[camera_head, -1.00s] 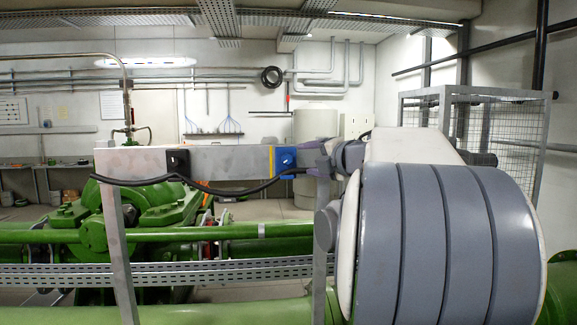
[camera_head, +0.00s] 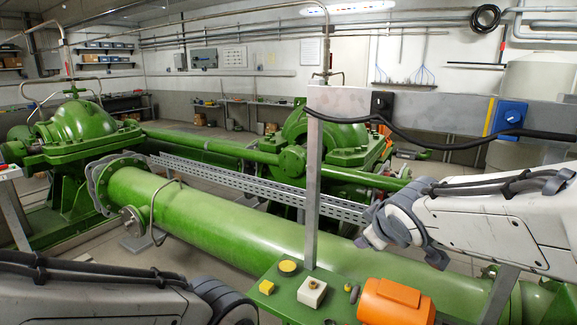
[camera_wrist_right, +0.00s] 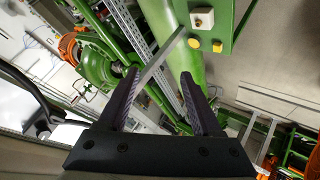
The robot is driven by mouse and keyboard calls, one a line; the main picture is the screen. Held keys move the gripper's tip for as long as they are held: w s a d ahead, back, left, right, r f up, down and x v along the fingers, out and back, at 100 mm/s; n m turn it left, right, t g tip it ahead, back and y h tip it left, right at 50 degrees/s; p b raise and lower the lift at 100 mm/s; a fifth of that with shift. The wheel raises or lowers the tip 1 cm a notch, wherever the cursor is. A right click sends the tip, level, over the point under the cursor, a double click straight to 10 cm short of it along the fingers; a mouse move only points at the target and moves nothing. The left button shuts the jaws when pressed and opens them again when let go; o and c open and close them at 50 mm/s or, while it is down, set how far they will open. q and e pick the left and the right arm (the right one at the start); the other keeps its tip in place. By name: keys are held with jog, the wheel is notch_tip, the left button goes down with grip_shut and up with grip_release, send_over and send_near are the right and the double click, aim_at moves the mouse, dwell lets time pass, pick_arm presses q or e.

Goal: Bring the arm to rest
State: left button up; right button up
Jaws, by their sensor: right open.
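My right arm (camera_head: 490,222) comes in from the right in the head view, in front of a metal post and above the green pipe. Its grey wrist end points left. In the right wrist view my right gripper (camera_wrist_right: 160,85) has its two dark fingers spread apart with nothing held between them. The post and green pipework show beyond the fingers. My left arm (camera_head: 90,300) lies low at the left of the head view, with its dark grey joint at the bottom edge. The left gripper is not seen.
A blue switch (camera_head: 509,116) sits on a metal crossbar (camera_head: 450,110) with a black cable. A green panel in front carries a white button box (camera_head: 312,291), yellow buttons (camera_head: 287,266) and an orange motor (camera_head: 396,301). A large green pipe (camera_head: 220,218) runs behind them.

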jog(key=s+a+f+g, duration=0.3)
jog(key=s+a+f, duration=0.1)
jog(key=s, duration=0.5)
jog(key=s+a+f+g+y, duration=0.1)
jog(key=s+a+f+g, duration=0.2)
jog(key=s, duration=0.5)
jog(key=s+a+f+g, duration=0.4)
jog(key=s+a+f, duration=0.1)
jog(key=s, duration=0.4)
jog(key=shift+s+f+m+y, duration=0.3)
jog(key=shift+s+f, duration=0.05)
jog(key=shift+f, duration=0.55)
